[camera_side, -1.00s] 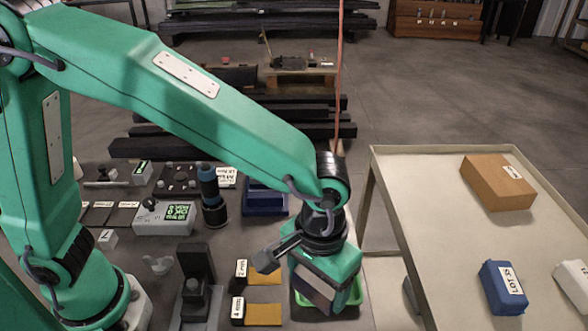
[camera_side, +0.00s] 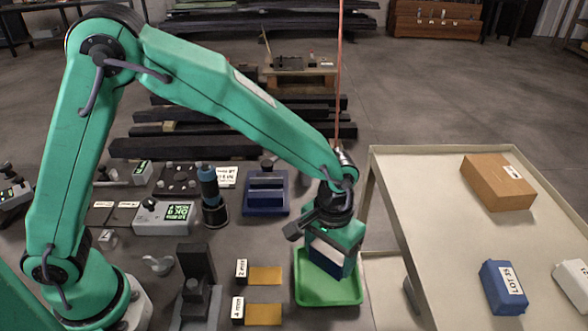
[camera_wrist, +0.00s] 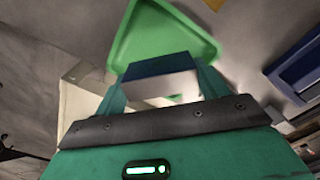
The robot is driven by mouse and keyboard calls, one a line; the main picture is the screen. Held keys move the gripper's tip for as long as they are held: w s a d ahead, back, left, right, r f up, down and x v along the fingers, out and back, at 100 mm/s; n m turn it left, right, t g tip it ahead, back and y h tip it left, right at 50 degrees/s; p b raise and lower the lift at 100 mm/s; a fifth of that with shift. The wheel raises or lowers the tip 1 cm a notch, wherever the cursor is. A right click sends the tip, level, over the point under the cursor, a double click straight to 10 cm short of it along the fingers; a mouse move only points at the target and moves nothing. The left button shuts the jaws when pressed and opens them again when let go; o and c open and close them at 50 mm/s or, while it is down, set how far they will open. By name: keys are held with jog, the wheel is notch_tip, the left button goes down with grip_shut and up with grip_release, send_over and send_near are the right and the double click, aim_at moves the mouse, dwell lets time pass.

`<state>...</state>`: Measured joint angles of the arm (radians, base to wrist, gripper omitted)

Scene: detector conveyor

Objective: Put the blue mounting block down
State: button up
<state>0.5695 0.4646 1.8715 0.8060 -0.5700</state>
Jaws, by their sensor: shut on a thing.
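My gripper (camera_side: 328,268) points down over the green tray (camera_side: 345,292), near the tray's back half in the side view. It is shut on the blue mounting block (camera_side: 325,263), which shows dark blue below the jaws. In the wrist view the block (camera_wrist: 158,68) sits between the two fingers (camera_wrist: 160,85), with a blue face and a pale face toward me. The green tray (camera_wrist: 165,30) shows behind it. The block appears above the tray floor; its exact height is unclear.
A pale table (camera_side: 440,210) on the right holds a brown box (camera_side: 497,183), a blue labelled block (camera_side: 503,287) and a white box (camera_side: 574,283). Yellow plates (camera_side: 265,276) and instruments cover the bench further left.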

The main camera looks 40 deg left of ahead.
aim_at(328, 264)
jog(key=shift+w+a+f, duration=0.1)
jog(key=shift+w+f, duration=0.05)
jog(key=shift+w, duration=0.1)
jog(key=shift+f, duration=2)
jog(key=shift+f, duration=0.15)
jog(key=o, duration=1.2)
jog(key=shift+c, duration=0.2)
notch_tip(328, 264, up, 12)
jog(key=shift+f, duration=0.1)
jog(key=shift+r, duration=0.3)
jog(key=shift+a, duration=0.1)
